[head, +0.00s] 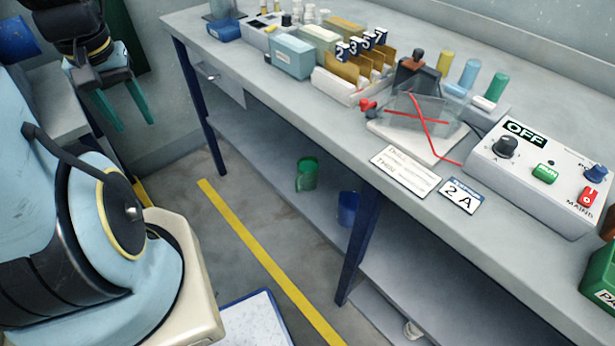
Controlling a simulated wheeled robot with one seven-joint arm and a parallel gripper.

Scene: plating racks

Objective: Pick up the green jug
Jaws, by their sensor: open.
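The green jug (307,176) stands on the lower shelf under the bench, near the left end. It looks upright, and the bench top is above it. My gripper (124,112) is at the upper left, pointing down, with its two green fingers apart and nothing between them. It is to the left of the jug and higher, well clear of the bench.
A blue cup-like container (347,208) stands right of the jug on the lower shelf (265,148). A dark blue bench leg (362,240) is just beyond it. The bench top (250,75) carries boxes, cards and a control panel (540,170). Floor with a yellow line (262,255) lies in front.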

